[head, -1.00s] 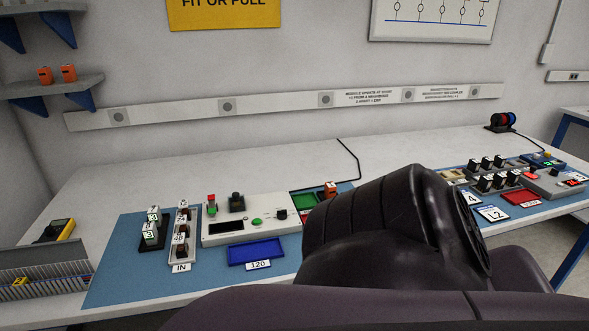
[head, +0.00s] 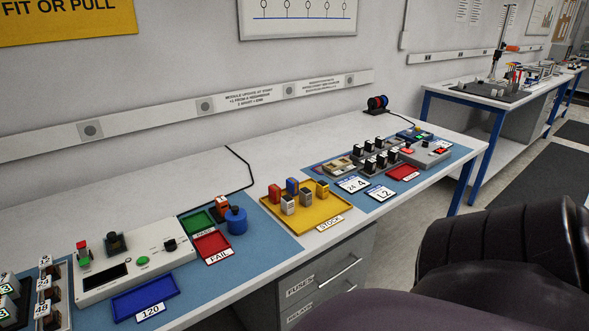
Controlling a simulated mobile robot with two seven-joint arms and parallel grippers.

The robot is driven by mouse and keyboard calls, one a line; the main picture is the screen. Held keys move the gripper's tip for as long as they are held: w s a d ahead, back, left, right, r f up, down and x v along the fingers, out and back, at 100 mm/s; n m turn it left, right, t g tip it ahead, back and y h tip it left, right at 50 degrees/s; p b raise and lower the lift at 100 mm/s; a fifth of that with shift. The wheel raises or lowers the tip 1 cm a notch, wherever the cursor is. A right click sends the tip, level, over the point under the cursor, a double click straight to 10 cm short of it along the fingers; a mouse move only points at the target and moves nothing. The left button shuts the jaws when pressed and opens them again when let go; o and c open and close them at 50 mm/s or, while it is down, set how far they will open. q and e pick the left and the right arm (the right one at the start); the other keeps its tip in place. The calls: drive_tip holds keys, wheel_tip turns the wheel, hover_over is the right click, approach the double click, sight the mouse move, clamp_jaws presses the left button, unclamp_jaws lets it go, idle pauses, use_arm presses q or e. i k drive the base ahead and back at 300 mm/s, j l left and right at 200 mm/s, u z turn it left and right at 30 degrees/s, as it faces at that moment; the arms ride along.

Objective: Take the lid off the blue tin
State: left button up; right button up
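The blue tin (head: 237,222) is a small round blue can on the blue mat, near the mat's right edge. It stands upright, with a lid and a small knob on top. The lid appears to sit on the tin. An orange-red block stands close behind it to the left. Neither of my grippers is in view.
The red FAIL tray (head: 212,246) and green PASS tray (head: 194,223) lie left of the tin. The yellow STOCK tray (head: 310,222) with several blocks is to its right. A grey tester box (head: 118,265) stands further left. The white bench (head: 150,195) behind is mostly clear.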

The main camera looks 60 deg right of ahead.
sight(237, 215)
drive_tip(key=z, duration=1.4)
